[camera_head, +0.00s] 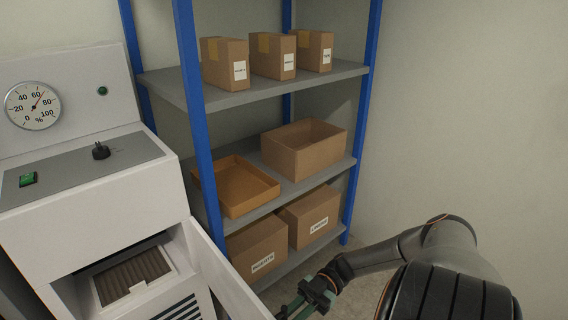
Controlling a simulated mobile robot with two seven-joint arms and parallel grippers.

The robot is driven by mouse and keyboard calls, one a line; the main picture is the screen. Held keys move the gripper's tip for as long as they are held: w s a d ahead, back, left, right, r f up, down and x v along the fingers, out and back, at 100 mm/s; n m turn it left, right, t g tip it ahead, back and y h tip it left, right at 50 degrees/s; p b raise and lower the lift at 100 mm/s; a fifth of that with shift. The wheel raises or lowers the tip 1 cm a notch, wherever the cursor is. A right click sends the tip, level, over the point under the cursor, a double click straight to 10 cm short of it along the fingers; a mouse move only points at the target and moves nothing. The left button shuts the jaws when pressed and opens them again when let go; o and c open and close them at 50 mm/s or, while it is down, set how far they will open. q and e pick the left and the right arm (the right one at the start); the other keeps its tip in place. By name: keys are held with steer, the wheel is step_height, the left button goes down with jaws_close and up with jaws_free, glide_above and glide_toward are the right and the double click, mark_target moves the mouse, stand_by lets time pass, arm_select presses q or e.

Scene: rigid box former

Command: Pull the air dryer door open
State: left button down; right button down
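The white air dryer (100,225) stands at the left with a round dial gauge (33,105) on its upright panel. Its door (228,272) stands swung out on the right side of the opening, showing its face edge-on and slanting toward me. Inside the opening is a brown pleated filter (134,277) in a pale frame. My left gripper is not in view.
A blue-post shelf (198,130) with grey boards stands behind and right of the dryer, holding several cardboard boxes and an orange-brown tray (238,186). A black knob (100,150) and green switch (28,179) sit on the dryer top. Bare wall lies at the right.

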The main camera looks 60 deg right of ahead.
steer(key=shift+s, duration=0.1)
steer(key=c, duration=0.8)
jaws_free()
steer(key=shift+c, duration=0.2)
steer(key=shift+d, duration=0.1)
steer(key=s+d+b, duration=0.2)
steer(key=d, duration=1)
steer(key=shift+s, duration=0.15)
steer(key=shift+d, duration=0.1)
